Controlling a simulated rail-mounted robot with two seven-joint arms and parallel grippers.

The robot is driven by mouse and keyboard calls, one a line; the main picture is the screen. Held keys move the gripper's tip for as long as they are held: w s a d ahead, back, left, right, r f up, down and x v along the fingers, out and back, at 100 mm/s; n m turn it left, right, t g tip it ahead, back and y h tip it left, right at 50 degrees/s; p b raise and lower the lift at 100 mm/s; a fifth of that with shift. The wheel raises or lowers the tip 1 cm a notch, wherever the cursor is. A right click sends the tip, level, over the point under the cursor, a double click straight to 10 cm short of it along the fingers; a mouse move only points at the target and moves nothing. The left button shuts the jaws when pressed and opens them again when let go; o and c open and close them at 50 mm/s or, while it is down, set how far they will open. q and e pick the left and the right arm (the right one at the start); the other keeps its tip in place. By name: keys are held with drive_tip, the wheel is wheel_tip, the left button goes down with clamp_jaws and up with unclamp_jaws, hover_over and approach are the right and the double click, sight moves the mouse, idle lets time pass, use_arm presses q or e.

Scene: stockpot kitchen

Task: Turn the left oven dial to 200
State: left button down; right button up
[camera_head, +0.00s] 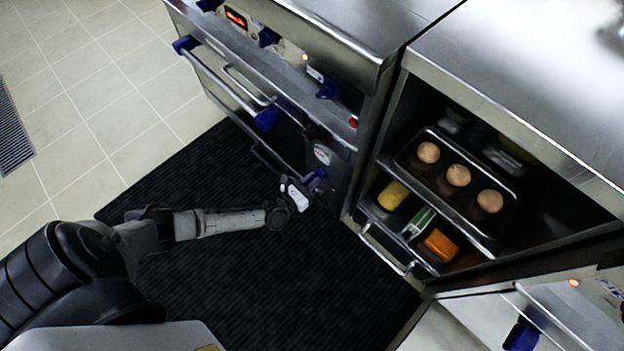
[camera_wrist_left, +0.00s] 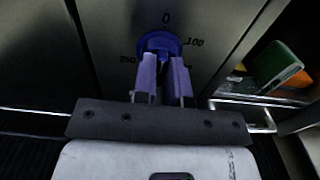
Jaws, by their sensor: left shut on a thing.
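The oven dial is a round blue knob (camera_wrist_left: 158,42) on a dark steel panel, with 0 printed above it, 100 to its right and 250 to its left. The lower marks are hidden by the fingers or too dark to read. My left gripper (camera_wrist_left: 165,78) is shut on this knob, one pale finger on each side of its grip. In the head view my left gripper (camera_head: 305,190) reaches the low front panel of the oven, where the blue knob (camera_head: 320,173) shows partly. I cannot tell which mark the knob points to. My right gripper is not in view.
To the right, an open cabinet holds a tray (camera_head: 470,222) of round brown items above a drawer with coloured packages (camera_head: 440,245). A dark mat (camera_head: 250,265) covers the floor.

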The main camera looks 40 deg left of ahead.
use_arm(q)
drive_tip(key=shift+m, duration=0.4)
drive_tip(key=shift+f+m+p, duration=0.2)
drive_tip(key=shift+m+p, duration=1.8)
drive_tip(key=shift+m, duration=6.7)
drive_tip(key=shift+f+m+p, duration=0.15)
drive_tip(key=shift+m+p, duration=1.85)
drive_tip(key=shift+m, duration=6.7)
